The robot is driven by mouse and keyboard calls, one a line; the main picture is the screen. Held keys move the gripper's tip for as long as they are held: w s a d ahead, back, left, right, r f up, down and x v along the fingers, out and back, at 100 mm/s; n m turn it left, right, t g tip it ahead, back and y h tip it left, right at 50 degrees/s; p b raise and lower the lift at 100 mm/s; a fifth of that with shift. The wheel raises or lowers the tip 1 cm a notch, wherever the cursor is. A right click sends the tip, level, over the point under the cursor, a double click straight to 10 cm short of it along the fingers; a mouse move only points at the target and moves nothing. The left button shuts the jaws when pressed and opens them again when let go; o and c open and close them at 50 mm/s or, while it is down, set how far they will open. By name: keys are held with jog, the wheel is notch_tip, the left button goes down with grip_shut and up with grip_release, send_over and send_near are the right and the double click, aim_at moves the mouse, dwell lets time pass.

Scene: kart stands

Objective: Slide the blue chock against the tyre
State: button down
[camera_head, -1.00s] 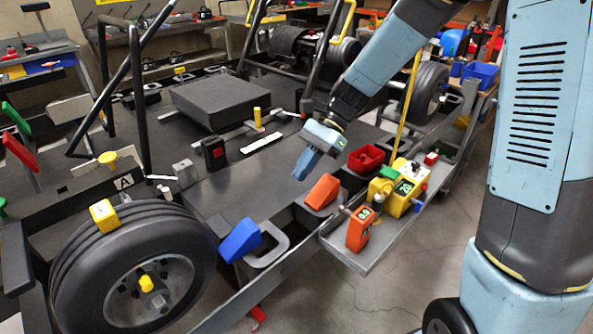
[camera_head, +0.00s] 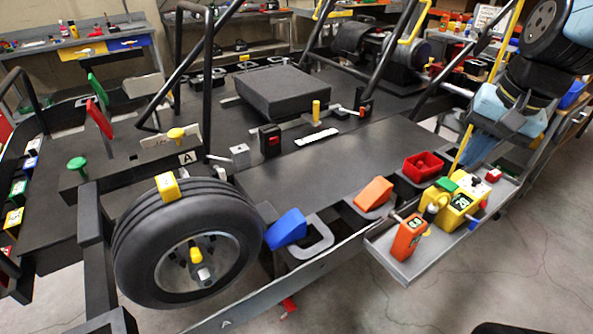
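The blue chock (camera_head: 287,230) is a wedge standing on the grey side rail, just right of the tyre (camera_head: 130,250). Its left edge meets the tyre's outline in the picture; I cannot tell whether they touch. The tyre is black, on a grey wheel with a yellow-tipped hub, and a yellow block sits on its top. My gripper (camera_head: 480,150) is at the upper right, above and behind the small side tray, well away from the blue chock. Its fingers are seen edge-on and partly behind a yellow post, so their opening is unclear.
An orange chock (camera_head: 374,194) sits on a grey plate right of the blue one. The side tray (camera_head: 400,266) holds an orange box (camera_head: 409,237) and yellow devices (camera_head: 455,210). A red bin (camera_head: 423,166) stands behind. The dark deck (camera_head: 300,175) has bare room.

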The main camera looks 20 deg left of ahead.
jog(key=s+d+r+n+t+h, duration=0.2)
jog(key=s+d+r+t, duration=0.1)
jog(key=s+d, duration=0.3)
jog(key=shift+d+r+n+t, duration=0.35)
jog(key=shift+d+r, duration=0.2)
jog(key=shift+d, duration=0.45)
jog(key=c, duration=1.9)
grip_release()
